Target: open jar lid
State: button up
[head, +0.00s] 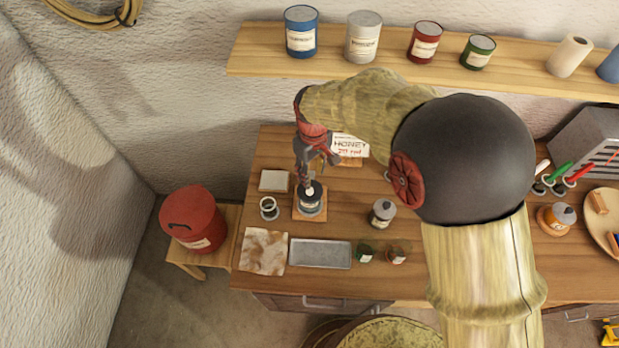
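A jar with a dark lid and a pale knob on top (311,203) stands upright on a small wooden board (300,215) on the workbench. My gripper (310,181) points down right over this jar, with its fingertips at or just above the knob. I cannot tell whether the fingers touch the knob or how far apart they are. A second jar with a grey lid (382,213) stands to the right, apart from my gripper. A small open-looking jar (269,208) stands just left of the board.
A grey metal tray (320,254), a stained cloth (264,251) and two small dark jars (365,253) lie along the front edge. A honey sign (350,145) stands behind. A shelf with cans (400,55) runs above. A red bucket (192,219) is left of the bench.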

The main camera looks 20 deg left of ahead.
aim_at(310, 190)
jog(key=shift+s+a+f, duration=0.2)
jog(key=shift+a+f, duration=0.05)
jog(key=shift+a, duration=0.05)
jog(key=shift+f, duration=0.4)
notch_tip(310, 190, down, 7)
jog(key=shift+c, duration=1.1)
jog(key=c, duration=0.7)
grip_shut()
